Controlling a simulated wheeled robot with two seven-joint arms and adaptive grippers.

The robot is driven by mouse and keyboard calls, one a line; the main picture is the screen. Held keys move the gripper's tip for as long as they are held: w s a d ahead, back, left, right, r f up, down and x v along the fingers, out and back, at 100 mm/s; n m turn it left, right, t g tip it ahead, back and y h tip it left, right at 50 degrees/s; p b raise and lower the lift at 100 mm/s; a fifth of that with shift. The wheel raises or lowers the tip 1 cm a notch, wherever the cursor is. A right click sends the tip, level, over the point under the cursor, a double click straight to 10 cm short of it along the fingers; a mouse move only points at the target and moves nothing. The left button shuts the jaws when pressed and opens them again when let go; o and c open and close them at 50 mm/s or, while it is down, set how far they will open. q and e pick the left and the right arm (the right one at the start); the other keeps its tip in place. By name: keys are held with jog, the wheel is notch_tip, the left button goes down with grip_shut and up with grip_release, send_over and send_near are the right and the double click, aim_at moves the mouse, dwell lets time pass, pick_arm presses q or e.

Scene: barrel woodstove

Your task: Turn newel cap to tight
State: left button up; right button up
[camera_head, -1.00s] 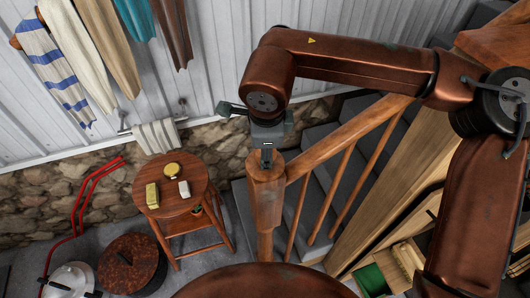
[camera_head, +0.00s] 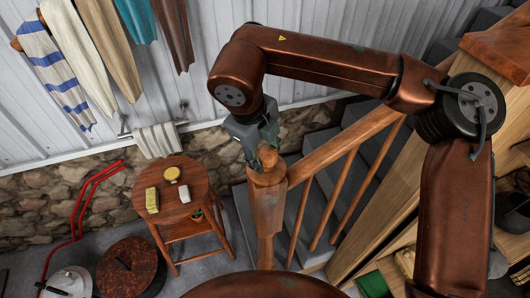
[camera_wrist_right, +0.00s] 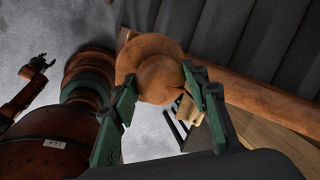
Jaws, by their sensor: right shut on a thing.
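The wooden newel post (camera_head: 267,208) stands upright at the near end of the stair railing, its top partly hidden by my gripper in the head view. My right gripper (camera_head: 262,155) reaches down onto the post top, tilted. In the right wrist view the newel cap (camera_wrist_right: 162,80) is a round, orange-brown wooden knob. The green fingers of the right gripper (camera_wrist_right: 160,84) are on either side of it and shut on it. Whether the cap is tight cannot be told. My left gripper (camera_wrist_right: 38,64) is small and dark at the left of the wrist view.
The sloping handrail (camera_head: 345,137) and its balusters run right from the post, beside grey stairs (camera_head: 318,190). A round wooden stool (camera_head: 178,207) with small items stands to the left. A rusty round lid or drum (camera_head: 132,264) is on the floor. Towels hang on the wall.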

dwell(0.5)
jog(key=o, duration=1.1)
jog(key=shift+o, duration=0.2)
jog(key=v, duration=1.2)
jog(key=shift+w, duration=0.1)
